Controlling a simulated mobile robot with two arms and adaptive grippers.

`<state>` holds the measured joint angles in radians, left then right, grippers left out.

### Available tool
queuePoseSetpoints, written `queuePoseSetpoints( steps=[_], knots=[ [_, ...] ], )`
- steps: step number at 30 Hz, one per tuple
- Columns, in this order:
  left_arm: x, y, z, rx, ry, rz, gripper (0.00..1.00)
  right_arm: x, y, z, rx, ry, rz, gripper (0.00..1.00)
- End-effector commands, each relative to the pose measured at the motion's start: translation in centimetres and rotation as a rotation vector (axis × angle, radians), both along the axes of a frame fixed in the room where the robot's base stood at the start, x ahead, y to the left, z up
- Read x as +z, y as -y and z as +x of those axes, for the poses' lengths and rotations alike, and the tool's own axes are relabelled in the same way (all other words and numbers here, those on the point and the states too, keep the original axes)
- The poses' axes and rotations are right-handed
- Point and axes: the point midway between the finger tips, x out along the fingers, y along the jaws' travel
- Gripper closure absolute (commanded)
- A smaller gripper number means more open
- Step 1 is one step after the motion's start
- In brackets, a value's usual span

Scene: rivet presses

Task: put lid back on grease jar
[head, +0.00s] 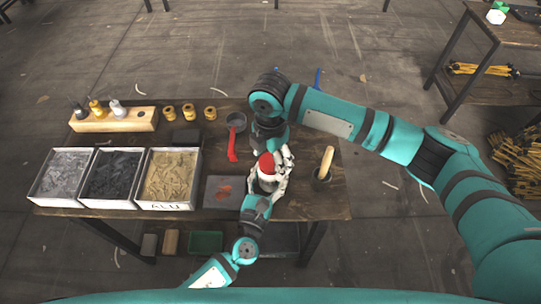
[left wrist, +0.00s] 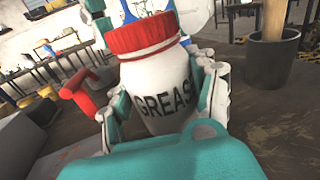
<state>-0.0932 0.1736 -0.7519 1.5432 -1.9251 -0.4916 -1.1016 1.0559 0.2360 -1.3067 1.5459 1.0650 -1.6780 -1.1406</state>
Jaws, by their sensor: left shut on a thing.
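The white grease jar (left wrist: 160,90), lettered "GREAS…", stands upright between the fingers of my left gripper (left wrist: 163,112) in the left wrist view. The red lid (left wrist: 142,34) sits at the jar's mouth; I cannot tell whether it is fully seated. In the head view the lid (head: 267,165) shows as a red disc and my left gripper (head: 268,183) is around the jar below it. My right gripper (head: 270,144) points down just behind the lid. Its fingertips are partly hidden, so its opening and any contact with the lid are unclear.
Three bins (head: 115,178) of rivets stand on the left of the table. A dark cup with a wooden handle (head: 325,165) stands to the right. A wooden bottle rack (head: 113,120) is behind.

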Motion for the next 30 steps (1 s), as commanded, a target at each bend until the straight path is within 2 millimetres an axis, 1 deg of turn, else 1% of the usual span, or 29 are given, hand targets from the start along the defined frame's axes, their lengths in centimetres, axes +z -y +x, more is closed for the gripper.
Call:
queuePoseSetpoints(
  steps=[1, 2, 12, 15, 17, 20, 30],
  knots=[
    [-0.05, -0.01, -0.02, 0.000, -0.001, 0.000, 1.00, 0.02, -0.01, 0.00, 0.000, 0.000, 0.000, 0.38],
    [-0.05, -0.01, -0.02, 0.000, -0.001, 0.000, 1.00, 0.02, -0.01, 0.00, 0.000, 0.000, 0.000, 0.42],
    [-0.05, -0.02, -0.02, 0.000, -0.001, -0.001, 1.00, 0.05, -0.02, -0.01, 0.000, 0.000, 0.000, 0.86],
    [-0.05, -0.02, -0.02, 0.000, -0.001, -0.001, 1.00, 0.04, -0.04, -0.01, -0.016, 0.000, 0.001, 0.87],
    [-0.05, -0.02, -0.02, 0.000, -0.001, -0.001, 1.00, 0.04, -0.08, -0.04, -0.067, -0.001, 0.002, 0.87],
    [-0.05, -0.02, -0.02, 0.000, -0.001, -0.001, 1.00, -0.02, -0.08, -0.10, -0.251, -0.001, 0.002, 0.87],
    [-0.05, -0.02, -0.02, 0.000, -0.001, 0.000, 1.00, -0.09, -0.18, -0.19, -1.209, -0.002, 0.000, 0.87]
  ],
)
